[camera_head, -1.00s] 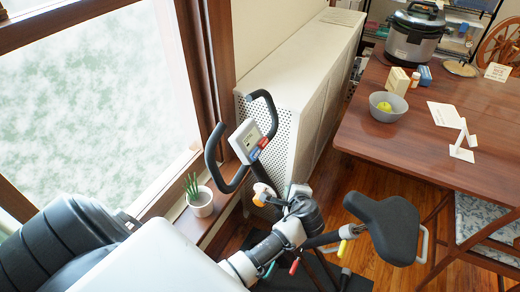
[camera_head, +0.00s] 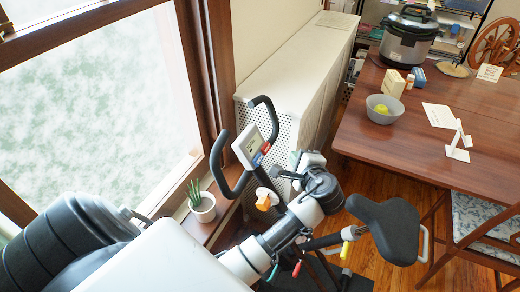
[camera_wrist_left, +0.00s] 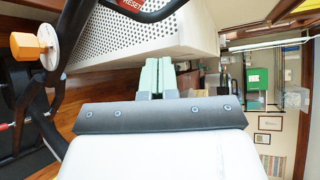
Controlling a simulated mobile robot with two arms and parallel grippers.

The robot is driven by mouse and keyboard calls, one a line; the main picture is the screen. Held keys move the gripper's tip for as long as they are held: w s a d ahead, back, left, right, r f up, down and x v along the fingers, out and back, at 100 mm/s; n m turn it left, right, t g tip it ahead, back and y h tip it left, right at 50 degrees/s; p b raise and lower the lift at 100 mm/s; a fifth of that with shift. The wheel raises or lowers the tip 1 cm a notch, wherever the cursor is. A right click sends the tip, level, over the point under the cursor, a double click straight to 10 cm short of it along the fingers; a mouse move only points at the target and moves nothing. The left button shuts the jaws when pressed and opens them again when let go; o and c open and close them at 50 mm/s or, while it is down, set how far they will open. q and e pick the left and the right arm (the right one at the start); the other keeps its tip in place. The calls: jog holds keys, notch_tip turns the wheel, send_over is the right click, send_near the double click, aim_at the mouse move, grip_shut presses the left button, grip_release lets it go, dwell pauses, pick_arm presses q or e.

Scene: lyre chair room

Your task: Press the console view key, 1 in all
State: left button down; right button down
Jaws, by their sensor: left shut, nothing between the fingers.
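The exercise bike's console (camera_head: 249,146) is a pale box with a grey screen, between black curved handlebars. In the left wrist view a red key marked RESET (camera_wrist_left: 132,4) is cut off by the top edge. My left gripper (camera_head: 297,160) is to the right of the console, apart from it. Its pale green fingers (camera_wrist_left: 156,76) are shut and empty. My right gripper is out of view.
An orange knob (camera_head: 263,201) stands below the console, left of my left arm. The black bike seat (camera_head: 388,226) is to the right. A perforated white radiator cover (camera_head: 300,85) stands behind the gripper. A potted plant (camera_head: 203,208) sits on the sill.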

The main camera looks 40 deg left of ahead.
aim_at(258, 160)
pick_arm(q)
jog(key=s+a+f+b, duration=0.1)
jog(key=a+f+b, duration=0.2)
jog(key=a, duration=0.4)
jog(key=shift+s+f, duration=0.3)
jog(key=shift+f, duration=0.3)
dwell(0.6)
jog(key=shift+a, duration=0.2)
dwell(0.8)
jog(key=shift+s+a+f+p, duration=0.1)
jog(key=shift+a+f+p, duration=0.05)
jog(key=shift+p, duration=0.15)
jog(key=shift+f, duration=0.1)
